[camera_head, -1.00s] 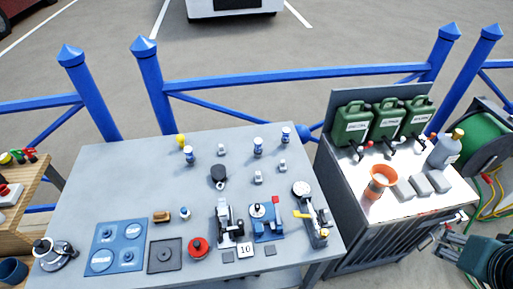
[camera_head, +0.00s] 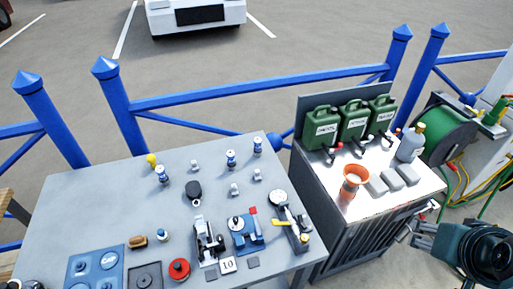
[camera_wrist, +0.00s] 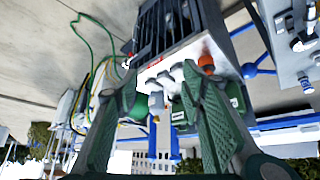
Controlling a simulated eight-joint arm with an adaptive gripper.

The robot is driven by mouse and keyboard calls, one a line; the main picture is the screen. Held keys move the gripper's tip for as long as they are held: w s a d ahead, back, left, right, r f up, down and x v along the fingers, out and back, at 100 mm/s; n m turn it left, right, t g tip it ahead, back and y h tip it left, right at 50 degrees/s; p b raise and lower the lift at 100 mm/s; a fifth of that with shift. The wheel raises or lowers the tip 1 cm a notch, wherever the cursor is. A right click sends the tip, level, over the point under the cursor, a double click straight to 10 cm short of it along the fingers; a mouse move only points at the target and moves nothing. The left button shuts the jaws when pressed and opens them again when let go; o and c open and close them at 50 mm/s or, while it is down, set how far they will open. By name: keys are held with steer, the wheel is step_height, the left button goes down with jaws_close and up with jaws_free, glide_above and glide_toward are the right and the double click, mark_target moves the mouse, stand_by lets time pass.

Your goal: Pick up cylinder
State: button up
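The likeliest cylinder is a grey bottle-shaped cylinder (camera_head: 409,145) with a brass-coloured top. It stands upright at the back right of the white-topped cabinet, beside the green jerrycans. In the wrist view, which is upside down, the grey cylinder (camera_wrist: 156,104) shows between the fingers, farther off. My gripper (camera_head: 419,222) is at the right, off the cabinet's front right corner and apart from the cylinder. In the wrist view my gripper (camera_wrist: 157,68) has its two green fingers spread, with nothing held.
Green jerrycans (camera_head: 320,128), an orange funnel cup (camera_head: 352,181) and grey blocks (camera_head: 392,179) share the cabinet top (camera_head: 337,160). A hose reel (camera_head: 445,135) stands to the right. A grey table (camera_head: 110,190) with instruments is at left, and a blue railing (camera_head: 250,82) runs behind.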

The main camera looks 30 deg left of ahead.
stand_by(0.3)
steer(key=shift+c, duration=1.2)
step_height(320, 180, up, 15)
steer(key=p, duration=1.5)
steer(key=w+a+f+n+t+b, duration=0.1)
steer(key=w+a+f+b, duration=0.5)
steer(key=w+a, duration=0.65)
steer(key=w+a+f+t+b, duration=0.1)
steer(key=w+a+f+b, duration=0.2)
steer(key=a, duration=0.5)
steer(key=w+a+f+t, duration=0.1)
steer(key=w+a+f, duration=0.25)
steer(key=a, duration=0.55)
steer(key=s+a+f+n+t+y+b, duration=0.15)
steer(key=a+f, duration=0.35)
steer(key=a, duration=0.5)
steer(key=s+a+f+t+y+b, duration=0.1)
steer(key=s+a+f+b, duration=0.2)
steer(key=a, duration=0.7)
steer(key=s+a+f+n+y+b, duration=0.1)
steer(key=s+a+f+n+y, duration=0.1)
steer(key=s+a+f, duration=0.3)
steer(key=s+a+y, duration=0.1)
steer(key=s+a, duration=0.3)
steer(key=a, duration=0.2)
steer(key=shift+f+t, duration=0.2)
steer(key=shift+t, duration=0.15)
